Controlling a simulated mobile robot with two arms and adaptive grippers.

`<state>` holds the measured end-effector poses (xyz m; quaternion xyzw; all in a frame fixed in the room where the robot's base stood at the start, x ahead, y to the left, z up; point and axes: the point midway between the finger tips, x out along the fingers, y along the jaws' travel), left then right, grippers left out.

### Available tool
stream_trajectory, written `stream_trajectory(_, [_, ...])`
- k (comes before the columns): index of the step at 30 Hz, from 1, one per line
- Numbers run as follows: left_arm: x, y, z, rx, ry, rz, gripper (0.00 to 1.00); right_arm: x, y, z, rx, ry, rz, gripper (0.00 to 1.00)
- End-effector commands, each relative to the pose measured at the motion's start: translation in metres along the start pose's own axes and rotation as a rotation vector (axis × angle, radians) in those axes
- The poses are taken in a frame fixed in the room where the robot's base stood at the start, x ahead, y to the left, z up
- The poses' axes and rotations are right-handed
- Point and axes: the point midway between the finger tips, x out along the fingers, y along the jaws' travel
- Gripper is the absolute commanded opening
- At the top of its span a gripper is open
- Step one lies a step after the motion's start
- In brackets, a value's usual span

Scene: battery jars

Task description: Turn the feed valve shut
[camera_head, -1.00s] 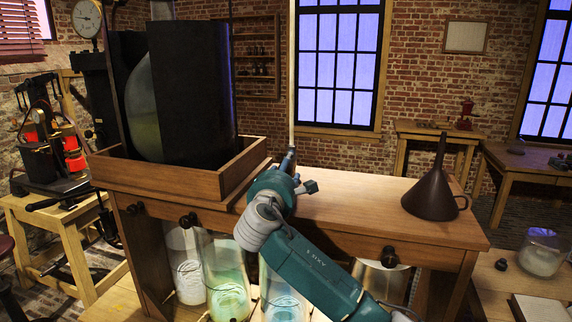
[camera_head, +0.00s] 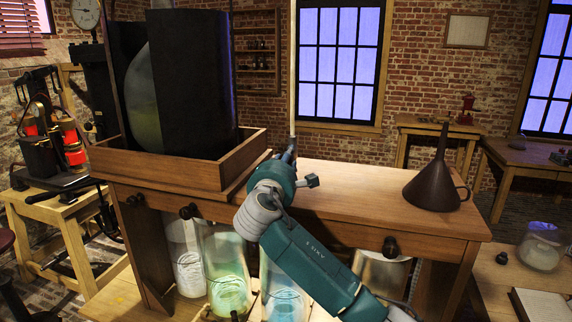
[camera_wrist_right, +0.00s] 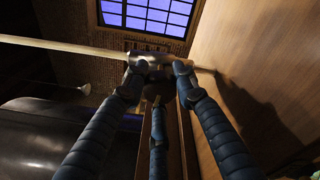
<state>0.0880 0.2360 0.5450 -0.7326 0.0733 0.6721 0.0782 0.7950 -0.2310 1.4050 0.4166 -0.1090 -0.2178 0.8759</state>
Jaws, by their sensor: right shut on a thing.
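My right gripper (camera_wrist_right: 157,72) is shut on a small grey metal fitting (camera_wrist_right: 150,62), which I take to be the feed valve, at the end of a pale pipe. In the head view the right gripper (camera_head: 290,152) is at the foot of the upright pale pipe (camera_head: 294,90), just above the wooden bench (camera_head: 350,190). My arm hides most of the fitting there, and in the wrist view the fingers cover its sides. I cannot tell how far the valve is turned. My left gripper is not in view.
A wooden tray (camera_head: 225,181) with a large dark-cased vessel (camera_head: 185,80) stands left of the gripper. A brown funnel (camera_head: 433,187) stands on the bench at right. Glass jars (camera_head: 226,275) stand below. The bench top between gripper and funnel is clear.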

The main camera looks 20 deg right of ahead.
Motion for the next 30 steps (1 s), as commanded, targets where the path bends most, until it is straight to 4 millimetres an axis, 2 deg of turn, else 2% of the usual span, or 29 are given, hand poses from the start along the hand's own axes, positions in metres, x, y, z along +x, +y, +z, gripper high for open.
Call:
stream_trajectory(1, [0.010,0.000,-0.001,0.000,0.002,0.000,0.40,0.000,-0.003,-0.003,0.033,-0.003,0.003,0.02])
stream_trajectory(30, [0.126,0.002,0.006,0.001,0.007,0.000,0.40,0.000,-0.007,-0.005,0.930,-0.068,0.064,0.02])
